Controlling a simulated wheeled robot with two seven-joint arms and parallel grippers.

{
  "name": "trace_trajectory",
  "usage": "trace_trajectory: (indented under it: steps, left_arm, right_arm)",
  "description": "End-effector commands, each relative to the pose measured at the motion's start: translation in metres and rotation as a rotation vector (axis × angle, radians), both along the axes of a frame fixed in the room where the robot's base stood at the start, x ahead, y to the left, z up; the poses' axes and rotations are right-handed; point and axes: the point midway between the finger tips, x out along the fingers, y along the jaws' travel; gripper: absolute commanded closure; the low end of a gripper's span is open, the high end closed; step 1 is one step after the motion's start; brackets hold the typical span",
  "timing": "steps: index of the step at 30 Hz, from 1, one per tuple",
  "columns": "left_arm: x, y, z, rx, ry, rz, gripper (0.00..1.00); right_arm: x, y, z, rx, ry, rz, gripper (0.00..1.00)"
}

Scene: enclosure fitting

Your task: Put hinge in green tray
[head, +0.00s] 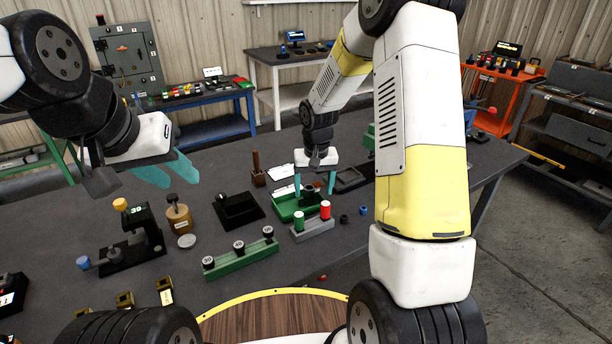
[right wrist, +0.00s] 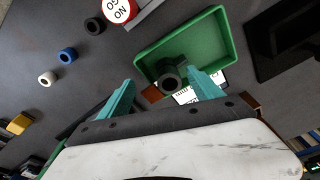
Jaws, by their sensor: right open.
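The green tray (head: 284,209) lies on the dark table under my right gripper (head: 315,187). In the right wrist view the tray (right wrist: 196,40) is a shallow rectangle with raised rims. A dark part with a round hollow end (right wrist: 170,78) shows inside the tray's outline, between the teal fingers of my right gripper (right wrist: 161,82). It may be the hinge; I cannot tell for certain. The right fingers are apart, and I see no grip on the part. My left gripper (head: 180,181) is open and empty above the table at the left.
A grey block with a green and a red cylinder (head: 312,230) stands in front of the tray. Black (right wrist: 94,25), blue (right wrist: 68,55) and white (right wrist: 47,80) rings lie near it. A black tray (head: 349,179) is to the right, a green bar with knobs (head: 240,258) nearer.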

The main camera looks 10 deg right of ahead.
Motion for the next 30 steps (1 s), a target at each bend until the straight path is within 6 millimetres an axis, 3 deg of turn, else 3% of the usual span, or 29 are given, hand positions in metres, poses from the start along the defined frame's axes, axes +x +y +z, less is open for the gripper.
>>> trace_trajectory:
  steps: [5, 18, 25, 30]
  left_arm:
    - [0.000, 0.000, 0.000, 0.000, 0.000, 0.000, 0.64]
    - [0.000, 0.000, 0.000, 0.000, 0.000, 0.000, 0.64]
    - [0.000, 0.000, 0.000, 0.000, 0.000, 0.000, 0.64]
    - [0.000, 0.000, 0.000, 0.000, 0.000, 0.000, 0.64]
  right_arm:
    - [0.000, 0.000, 0.013, 0.000, -0.005, 0.000, 0.26]
    - [-0.011, -0.001, 0.100, 0.000, -0.005, 0.000, 0.26]
    - [-0.015, -0.002, 0.123, 0.001, -0.004, 0.000, 0.26]
    - [-0.035, -0.005, 0.151, 0.012, -0.044, 0.005, 0.26]
